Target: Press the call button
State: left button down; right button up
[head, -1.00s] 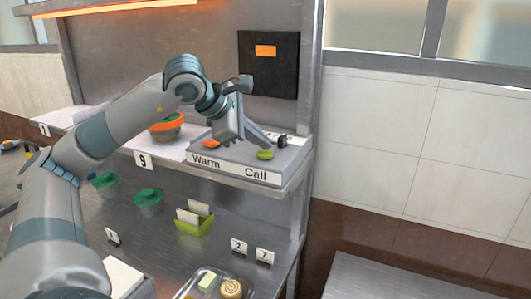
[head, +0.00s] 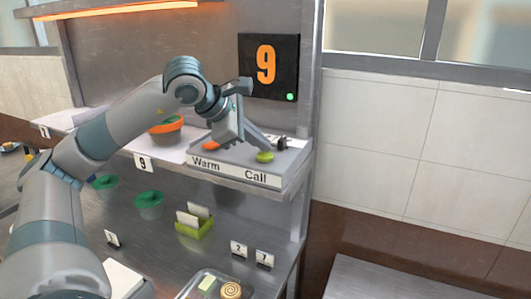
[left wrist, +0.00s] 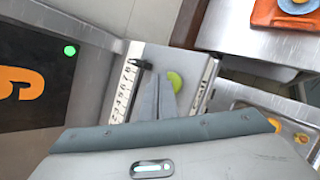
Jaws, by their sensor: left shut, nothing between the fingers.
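The green call button (head: 265,156) sits on the grey control panel (head: 235,178) above the word "Call". It also shows in the left wrist view (left wrist: 175,82), right by the fingertips. My left gripper (head: 266,148) is shut and empty, pointing down with its tips at the button. I cannot tell from these views whether the tips touch it or how far it is pressed. In the left wrist view the shut fingers (left wrist: 160,88) partly cover the panel. The black display (head: 268,66) on the wall shows an orange 9 and a small lit green light (head: 290,97). My right gripper is not in view.
An orange button (head: 211,144) above "Warm" and a black slider knob (head: 281,142) are close to my fingers. A bowl with an orange rim (head: 166,125) stands on the shelf. Green-lidded containers (head: 149,198) and a green card holder (head: 194,225) are below.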

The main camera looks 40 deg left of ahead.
aim_at(260, 156)
pick_arm(q)
jog(key=shift+r, duration=0.1)
notch_tip(260, 156, up, 6)
jog(key=p, duration=0.5)
dwell(0.4)
jog(key=shift+s, duration=0.1)
dwell(0.6)
